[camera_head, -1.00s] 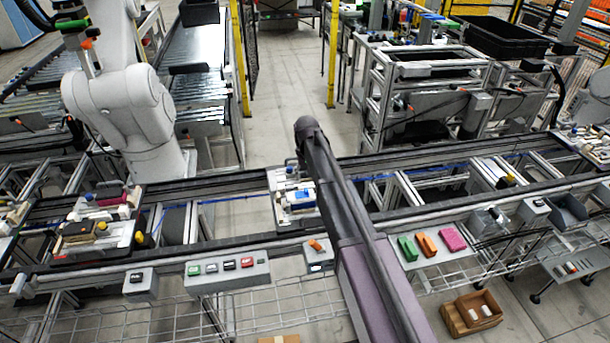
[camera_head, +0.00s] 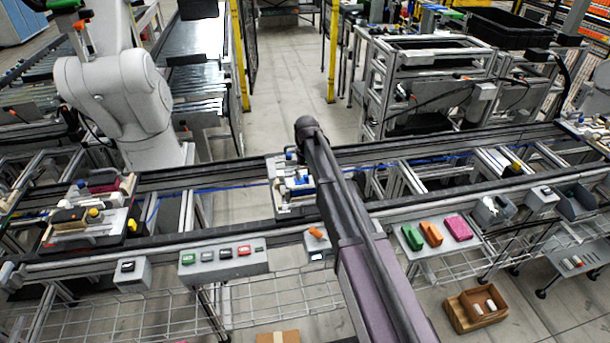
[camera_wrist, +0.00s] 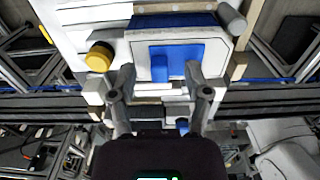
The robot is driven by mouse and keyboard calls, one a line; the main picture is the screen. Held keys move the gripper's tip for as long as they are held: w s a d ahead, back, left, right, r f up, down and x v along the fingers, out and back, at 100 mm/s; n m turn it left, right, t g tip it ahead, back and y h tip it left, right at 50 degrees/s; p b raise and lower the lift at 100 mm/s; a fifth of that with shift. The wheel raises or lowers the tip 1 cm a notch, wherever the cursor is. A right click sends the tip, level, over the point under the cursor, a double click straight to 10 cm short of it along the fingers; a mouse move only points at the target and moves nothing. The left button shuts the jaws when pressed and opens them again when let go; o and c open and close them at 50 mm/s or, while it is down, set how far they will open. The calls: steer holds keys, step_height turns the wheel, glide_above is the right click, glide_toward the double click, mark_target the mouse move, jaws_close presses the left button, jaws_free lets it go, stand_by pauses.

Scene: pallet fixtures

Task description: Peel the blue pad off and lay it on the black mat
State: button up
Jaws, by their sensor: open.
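The blue pad (camera_wrist: 185,62) is a flat blue piece with a raised blue tab, on a white block of the pallet fixture (camera_wrist: 110,15) in the wrist view. In the head view, blue shows on the pallet (camera_head: 297,206) just left of my arm. My gripper (camera_wrist: 163,84) is open. Its two fingers stand on either side of the pad's tab, near the pad's lower edge, with nothing held between them. Whether a finger touches the block I cannot tell. In the head view my arm hides the gripper. I cannot pick out the black mat.
A yellow knob (camera_wrist: 99,57) and a grey cylinder (camera_wrist: 232,18) flank the pad. The pallet sits on a rail conveyor (camera_head: 215,250). Button boxes (camera_head: 224,258) and a tray with green, orange and pink blocks (camera_head: 437,240) line the near side. A white robot arm (camera_head: 120,100) stands at left.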

steer(key=shift+f, duration=0.15)
jaws_close()
stand_by(0.4)
